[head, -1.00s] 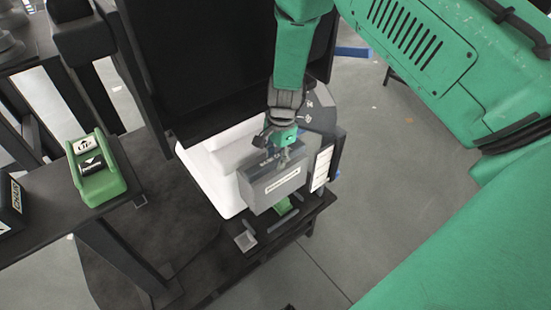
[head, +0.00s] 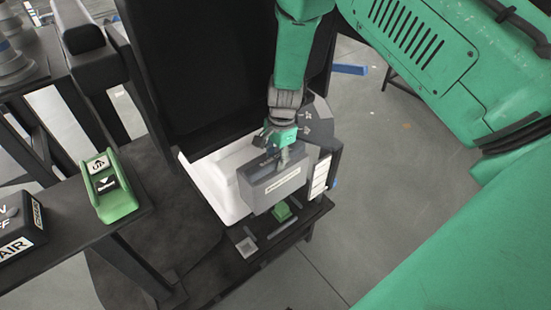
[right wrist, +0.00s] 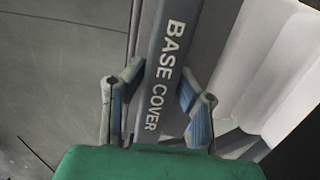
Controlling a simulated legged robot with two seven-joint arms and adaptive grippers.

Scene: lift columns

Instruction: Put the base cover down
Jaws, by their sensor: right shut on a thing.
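The base cover (head: 272,190) is a grey box-like piece with a pale label on its front. My right gripper (head: 284,152) is shut on its top edge from above. In the right wrist view, the two fingers (right wrist: 158,105) sit on either side of a grey bar lettered BASE COVER (right wrist: 166,60). In the head view the cover hangs in front of a white rounded housing (head: 212,185), above a dark base with a small green block (head: 282,211). Whether the cover touches the base cannot be told. My left gripper is not in view.
A green switch box (head: 112,190) with arrow buttons stands on a dark shelf at left. A black box marked CHAIR (head: 22,228) is at the far left. A tall dark panel (head: 215,70) rises behind. Grey floor (head: 400,190) is open at right.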

